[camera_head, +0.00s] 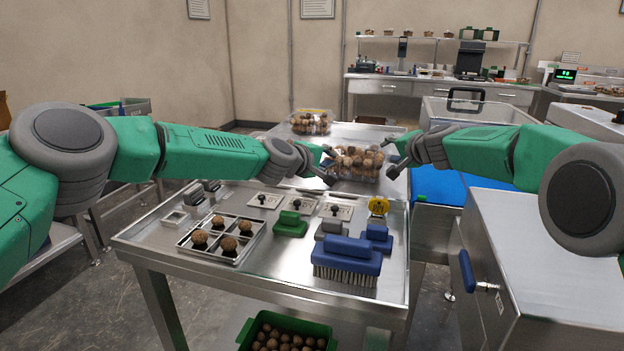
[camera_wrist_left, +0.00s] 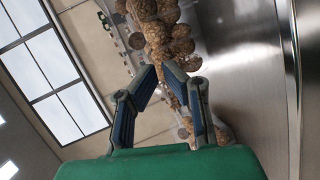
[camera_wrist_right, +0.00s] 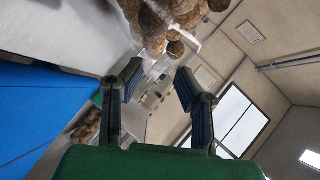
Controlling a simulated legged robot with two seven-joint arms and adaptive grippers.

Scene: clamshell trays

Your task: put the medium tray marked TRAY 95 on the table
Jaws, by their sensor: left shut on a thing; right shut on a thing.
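A clear clamshell tray (camera_head: 357,164) filled with brown round mushroom-like pieces is between my two grippers, over the far part of the steel table (camera_head: 290,280). I cannot tell whether its base touches the table, and no marking on it is readable. My left gripper (camera_head: 331,166) is shut on its left side, and my right gripper (camera_head: 391,163) is shut on its right side. The brown pieces also show beyond the fingers in the left wrist view (camera_wrist_left: 158,35) and the right wrist view (camera_wrist_right: 165,25).
Another filled clamshell (camera_head: 310,122) stands farther back. On the near table are a divided metal tray (camera_head: 222,238), stamps on cards, a green block (camera_head: 290,224), and a blue brush (camera_head: 346,262). A green crate (camera_head: 246,333) is below. A blue surface (camera_head: 440,185) lies right.

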